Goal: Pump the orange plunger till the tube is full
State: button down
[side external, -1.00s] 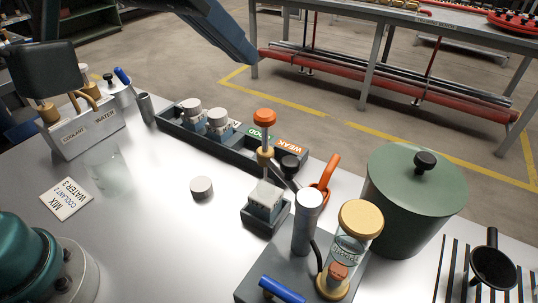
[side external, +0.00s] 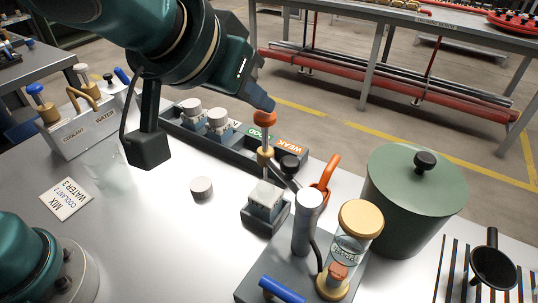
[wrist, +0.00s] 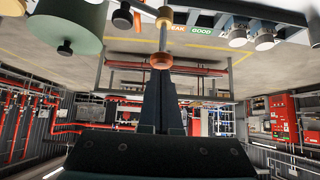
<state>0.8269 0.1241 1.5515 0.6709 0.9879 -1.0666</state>
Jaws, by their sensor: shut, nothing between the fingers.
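The orange plunger knob (side external: 265,117) sits on top of a steel rod that rises from a brass collar (side external: 264,154); it stands raised. My gripper (side external: 263,103) is shut and empty, with its fingertips right at the top of the knob. Whether they touch it I cannot tell. In the wrist view, the shut fingers (wrist: 160,78) point at the knob (wrist: 161,60). The clear tube (side external: 347,246) has a cream cap and a brass base, with a small orange piece low inside. Its level markings are too small to read.
A grey metal cylinder (side external: 307,222) and an orange handle (side external: 326,176) stand close to the pump. A green lidded pot (side external: 415,205) is at the right. A dark tray with GOOD and WEAK labels (side external: 289,145) lies behind. A card (side external: 66,199) lies at the left.

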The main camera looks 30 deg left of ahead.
jog(key=shift+f, duration=2.5)
jog(key=w+r+v, duration=0.2)
jog(key=v, duration=1.1)
jog(key=shift+r, duration=0.15)
jog(key=shift+w, duration=0.1)
